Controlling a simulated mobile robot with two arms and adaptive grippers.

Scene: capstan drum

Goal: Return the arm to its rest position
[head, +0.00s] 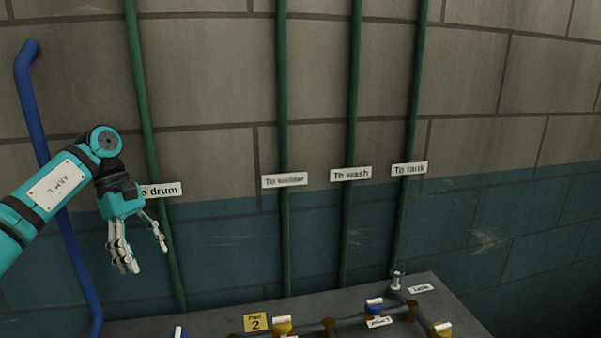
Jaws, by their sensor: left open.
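My left arm (45,200), teal with a white label, comes in from the left in the head view. Its left gripper (143,252) hangs with its pale fingers pointing down. The fingers are apart, and nothing shows between them. The gripper is in front of the wall, beside the "To drum" pipe (140,90), and partly covers the "To drum" label (162,190). I cannot tell the gap between the gripper and the pipe. My right gripper is out of the picture.
A grey bench (345,303) at the bottom carries pipework, yellow and blue valves and a yellow "2" sign (255,323). Green pipes labelled "To wash" (351,174) and "To tank" (409,169) run up the block wall. A blue pipe (75,260) stands behind my arm. The right wall area is clear.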

